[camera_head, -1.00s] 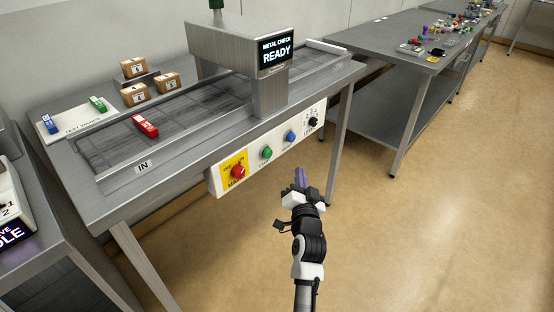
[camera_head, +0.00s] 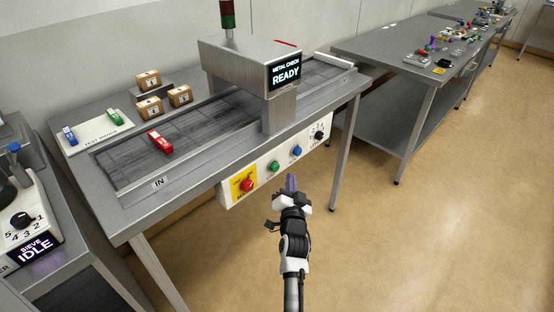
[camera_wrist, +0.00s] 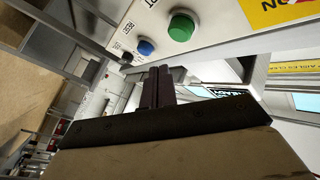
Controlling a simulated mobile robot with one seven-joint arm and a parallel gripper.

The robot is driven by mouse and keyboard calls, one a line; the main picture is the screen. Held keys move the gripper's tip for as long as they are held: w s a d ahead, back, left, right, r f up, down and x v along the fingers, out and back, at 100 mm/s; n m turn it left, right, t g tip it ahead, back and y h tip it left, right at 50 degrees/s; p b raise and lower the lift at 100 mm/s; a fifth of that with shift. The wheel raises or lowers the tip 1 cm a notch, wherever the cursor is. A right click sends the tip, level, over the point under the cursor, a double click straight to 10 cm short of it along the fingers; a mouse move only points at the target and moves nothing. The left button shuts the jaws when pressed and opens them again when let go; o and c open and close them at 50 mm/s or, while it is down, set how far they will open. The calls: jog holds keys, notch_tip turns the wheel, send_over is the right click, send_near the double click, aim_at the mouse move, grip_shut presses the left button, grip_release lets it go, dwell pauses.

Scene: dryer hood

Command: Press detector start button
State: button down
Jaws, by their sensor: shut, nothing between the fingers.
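The metal detector (camera_head: 240,65) stands over a conveyor, and its screen (camera_head: 285,74) reads METAL CHECK READY. On the white front panel are a green button (camera_head: 274,166), a blue button (camera_head: 296,151), a black knob (camera_head: 319,135) and a red knob on a yellow plate (camera_head: 247,185). The green button (camera_wrist: 181,26) and the blue button (camera_wrist: 145,47) also show in the wrist view, where small label text is partly legible. My gripper (camera_head: 291,182) is shut and empty, in front of and below the panel, apart from the buttons. Its fingers (camera_wrist: 157,88) point toward the panel area.
A red test wand (camera_head: 159,141) lies on the belt near the IN end. Several cardboard boxes (camera_head: 149,106) and a white tray (camera_head: 95,137) with a blue and a green wand sit behind. A sieve machine (camera_head: 28,220) stands at left.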

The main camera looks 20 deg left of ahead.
aim_at(275, 167)
jog(key=shift+w+a+p, duration=0.25)
jog(key=shift+a+p, duration=0.4)
jog(key=shift+p, duration=0.15)
jog(key=shift+w+a+p, duration=0.2)
jog(key=shift+a+p, duration=0.45)
jog(key=shift+p, duration=0.1)
jog(key=shift+w+a+r+p, duration=0.1)
jog(key=shift+a+p, duration=0.1)
jog(key=shift+p, duration=0.2)
dwell(0.7)
jog(key=shift+a+p, duration=0.2)
jog(key=shift+p, duration=0.15)
